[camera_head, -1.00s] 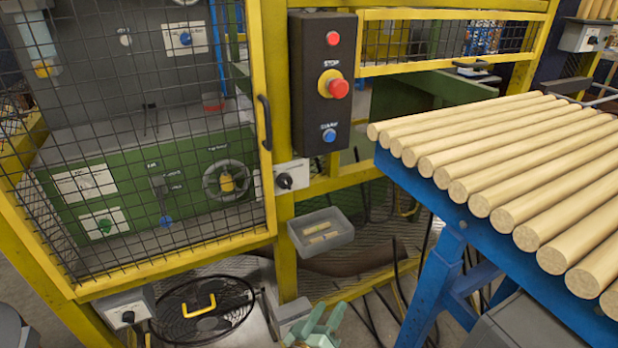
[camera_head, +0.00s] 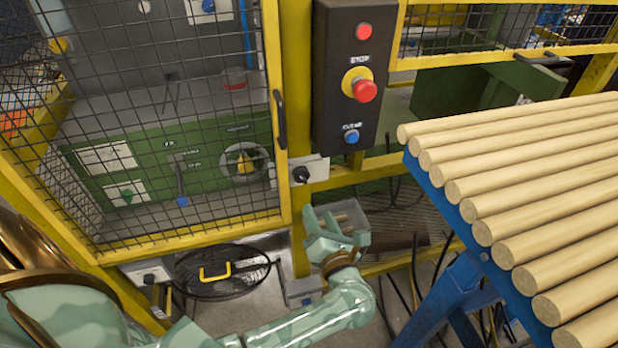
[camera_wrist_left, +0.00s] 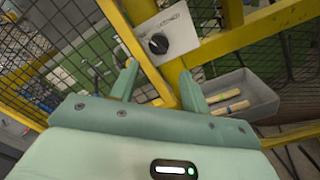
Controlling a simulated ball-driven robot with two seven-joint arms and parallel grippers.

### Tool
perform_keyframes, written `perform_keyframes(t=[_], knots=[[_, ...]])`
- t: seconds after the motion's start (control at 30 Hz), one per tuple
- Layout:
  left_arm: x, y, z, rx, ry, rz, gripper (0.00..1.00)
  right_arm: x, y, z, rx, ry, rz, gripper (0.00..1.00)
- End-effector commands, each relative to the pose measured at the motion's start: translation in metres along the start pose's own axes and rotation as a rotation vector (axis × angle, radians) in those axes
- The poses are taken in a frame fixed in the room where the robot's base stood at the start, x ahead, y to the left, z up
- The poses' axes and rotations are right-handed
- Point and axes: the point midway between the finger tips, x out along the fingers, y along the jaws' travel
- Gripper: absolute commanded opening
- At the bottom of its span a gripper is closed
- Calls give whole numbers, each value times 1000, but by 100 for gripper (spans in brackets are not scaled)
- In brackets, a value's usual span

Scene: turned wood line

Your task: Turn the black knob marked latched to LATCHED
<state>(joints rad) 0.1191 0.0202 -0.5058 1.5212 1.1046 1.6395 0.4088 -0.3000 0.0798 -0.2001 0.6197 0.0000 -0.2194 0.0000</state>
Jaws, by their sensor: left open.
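The black knob (camera_head: 301,174) sits on a pale plate (camera_head: 318,167) on the yellow post, beside the cage door's lower right corner. In the left wrist view the same black knob (camera_wrist_left: 158,44) shows on its plate, with small lettering I cannot read clearly. The knob's pointer setting is too small to tell. My left gripper (camera_head: 333,232) is below and slightly right of the knob, apart from it. In the wrist view its two fingers (camera_wrist_left: 158,78) stand open and empty, with the knob beyond and above the gap. My right gripper is not in view.
A grey bin (camera_head: 350,216) with wooden pieces hangs behind my left gripper. The black control box (camera_head: 345,95) with a red stop button is above. A blue rack with turned rods (camera_head: 520,190) stands right. The mesh door's black handle (camera_head: 280,120) is near the knob.

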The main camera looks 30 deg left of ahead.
Motion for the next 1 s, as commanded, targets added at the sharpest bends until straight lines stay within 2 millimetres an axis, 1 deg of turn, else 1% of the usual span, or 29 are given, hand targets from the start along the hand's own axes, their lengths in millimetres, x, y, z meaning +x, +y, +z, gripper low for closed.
perform_keyframes(t=[0.03, 0.1, 0.3, 0.4, 0.5, 0.6, 0.7, 0.93, 0.97, 1.0], knots=[[14, 0, 0, 2, -4, 4, 46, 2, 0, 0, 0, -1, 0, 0], [32, 0, 0, 2, -5, 4, 46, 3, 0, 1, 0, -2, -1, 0], [82, 0, 0, 5, -5, 3, 46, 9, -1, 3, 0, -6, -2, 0], [101, 0, 0, 4, -4, 3, 46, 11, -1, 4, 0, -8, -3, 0], [114, -1, 0, 5, -4, 1, 46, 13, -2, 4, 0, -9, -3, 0], [122, 0, 0, 5, -4, 0, 46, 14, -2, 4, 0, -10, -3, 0], [125, 0, 0, 4, -3, 0, 46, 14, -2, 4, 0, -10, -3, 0], [126, 0, 1, 3, -3, 0, 46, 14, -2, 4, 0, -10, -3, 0], [126, 0, 1, 3, -3, 0, 38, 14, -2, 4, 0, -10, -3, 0], [125, 0, 1, 4, -3, 0, 27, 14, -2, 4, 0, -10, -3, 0]])
